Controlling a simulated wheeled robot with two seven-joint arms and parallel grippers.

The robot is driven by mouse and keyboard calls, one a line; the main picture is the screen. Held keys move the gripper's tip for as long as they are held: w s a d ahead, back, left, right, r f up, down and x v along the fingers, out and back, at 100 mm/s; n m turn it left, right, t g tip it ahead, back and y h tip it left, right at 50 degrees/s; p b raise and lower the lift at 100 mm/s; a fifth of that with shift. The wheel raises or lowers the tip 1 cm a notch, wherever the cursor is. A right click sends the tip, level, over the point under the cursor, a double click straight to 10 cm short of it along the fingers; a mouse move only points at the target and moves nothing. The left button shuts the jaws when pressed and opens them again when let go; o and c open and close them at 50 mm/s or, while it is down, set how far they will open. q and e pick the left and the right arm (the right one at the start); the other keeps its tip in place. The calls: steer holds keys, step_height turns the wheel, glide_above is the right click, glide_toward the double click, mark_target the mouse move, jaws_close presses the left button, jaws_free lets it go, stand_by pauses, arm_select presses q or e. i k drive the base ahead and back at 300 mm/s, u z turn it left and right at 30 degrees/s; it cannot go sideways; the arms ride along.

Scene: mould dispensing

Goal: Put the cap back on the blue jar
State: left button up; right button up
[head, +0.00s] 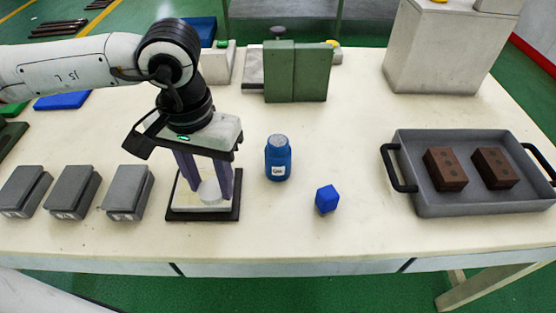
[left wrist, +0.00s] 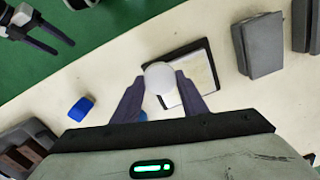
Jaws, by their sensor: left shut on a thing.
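The blue jar (head: 278,160) stands upright on the table with a pale, speckled top and a white label. My left gripper (head: 208,190) is left of it, pointing down over a pale plate with a black base (head: 175,213). Its fingers are shut on a white round piece (head: 211,191) that looks like the cap. In the left wrist view this white cap (left wrist: 158,77) sits between the fingertips, above the plate (left wrist: 204,70); I cannot tell whether it touches it. My right gripper (left wrist: 62,47) is open and empty over the green floor.
A blue block (head: 327,199) lies right of the jar. Several grey blocks (head: 73,190) stand at left. A grey tray (head: 470,205) with two brown blocks is at right. A green block (head: 297,72) and a pale box (head: 440,50) stand behind.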

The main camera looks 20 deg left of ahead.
mark_target(278, 157)
steer(key=z, duration=2.15)
steer(key=k, duration=1.35)
steer(key=u, duration=1.45)
